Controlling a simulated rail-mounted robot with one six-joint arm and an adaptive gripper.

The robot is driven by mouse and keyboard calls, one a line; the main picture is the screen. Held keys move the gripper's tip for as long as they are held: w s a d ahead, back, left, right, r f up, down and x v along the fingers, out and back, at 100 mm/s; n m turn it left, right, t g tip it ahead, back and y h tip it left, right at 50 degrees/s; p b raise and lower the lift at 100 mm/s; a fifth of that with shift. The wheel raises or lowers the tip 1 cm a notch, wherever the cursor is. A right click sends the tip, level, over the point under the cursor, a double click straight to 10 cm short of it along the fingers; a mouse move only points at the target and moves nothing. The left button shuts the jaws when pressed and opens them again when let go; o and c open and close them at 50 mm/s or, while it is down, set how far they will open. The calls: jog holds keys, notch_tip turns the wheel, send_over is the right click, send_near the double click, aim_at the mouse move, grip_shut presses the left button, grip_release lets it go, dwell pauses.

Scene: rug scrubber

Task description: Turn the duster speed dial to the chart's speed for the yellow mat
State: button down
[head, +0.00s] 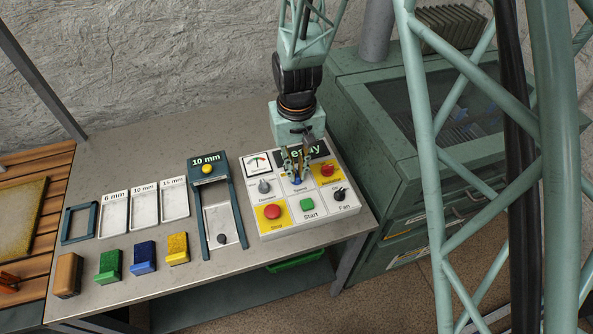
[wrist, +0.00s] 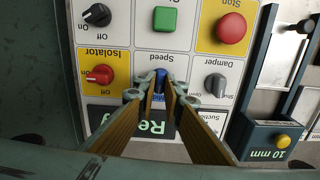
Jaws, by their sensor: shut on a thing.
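The control panel (head: 262,230) lies on the grey bench. My gripper (head: 296,165) points down at its middle. In the wrist view my gripper (wrist: 161,92) is shut on the blue speed dial (wrist: 160,78), one fingertip on each side, below the word "Speed". Only a bit of blue dial (head: 297,181) shows in the head view. The fingers hide most of the dial and its scale, so I cannot read its setting. A yellowish-brown mat (head: 20,215) lies on wooden slats at the far left. I cannot make out a speed chart in either view.
Around the dial are the damper knob (wrist: 215,84), red isolator knob (wrist: 102,74), green start button (wrist: 165,19), red stop button (wrist: 231,27) and black fan knob (wrist: 97,15). The display (head: 310,149) is partly covered. Left are a "10 mm" frame (head: 208,168), trays and coloured blocks.

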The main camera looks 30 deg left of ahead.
aim_at(297, 174)
jog(key=m+b, duration=0.1)
jog(key=m, duration=0.2)
jog(key=shift+m, duration=0.3)
jog(key=shift+m+b, duration=0.5)
jog(key=shift+m, duration=1.3)
jog(key=c, duration=2.7)
grip_release()
jog(key=shift+r, duration=0.1)
jog(key=shift+r, duration=6)
